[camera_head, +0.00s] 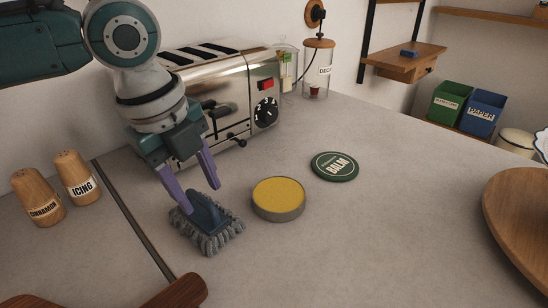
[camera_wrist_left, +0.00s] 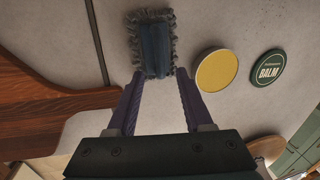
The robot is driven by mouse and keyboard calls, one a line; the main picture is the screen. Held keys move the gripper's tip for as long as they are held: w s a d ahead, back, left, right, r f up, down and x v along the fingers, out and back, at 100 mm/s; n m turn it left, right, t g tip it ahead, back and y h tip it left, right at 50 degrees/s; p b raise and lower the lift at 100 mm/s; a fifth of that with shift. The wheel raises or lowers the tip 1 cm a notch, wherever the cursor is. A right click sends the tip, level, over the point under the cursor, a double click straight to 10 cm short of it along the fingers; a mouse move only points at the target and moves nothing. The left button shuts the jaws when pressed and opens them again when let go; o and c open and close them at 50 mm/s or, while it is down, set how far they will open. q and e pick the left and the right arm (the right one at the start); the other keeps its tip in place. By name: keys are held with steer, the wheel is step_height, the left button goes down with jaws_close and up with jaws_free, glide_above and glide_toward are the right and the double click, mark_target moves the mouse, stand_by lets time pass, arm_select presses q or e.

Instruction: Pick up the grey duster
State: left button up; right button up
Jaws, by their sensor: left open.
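The grey duster (camera_head: 208,228) lies on the counter with a fluffy grey fringe and a dark blue handle on top. It also shows in the left wrist view (camera_wrist_left: 153,47), at the top between the fingers. My left gripper (camera_head: 194,197) points down at the duster with its purple fingers apart, one on each side of the handle's near end. In the left wrist view the fingertips (camera_wrist_left: 154,76) reach the duster's lower edge. I cannot tell whether they touch it. My right gripper is in neither view.
A yellow-topped round tin (camera_head: 279,197) stands close right of the duster, with a green balm lid (camera_head: 334,166) beyond. A toaster (camera_head: 220,90) stands behind. Two wooden shakers (camera_head: 74,176) stand left. A brown board (camera_head: 178,292) lies in front; a round wooden board (camera_head: 522,215) is right.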

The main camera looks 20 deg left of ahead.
mark_target(205, 203)
arm_select(q)
steer(key=shift+w+d+f, duration=0.1)
steer(key=shift+w+f, duration=0.05)
steer(key=shift+f, duration=0.6)
steer(key=shift+w+f, duration=0.15)
steer(key=shift+f, duration=0.6)
jaws_close()
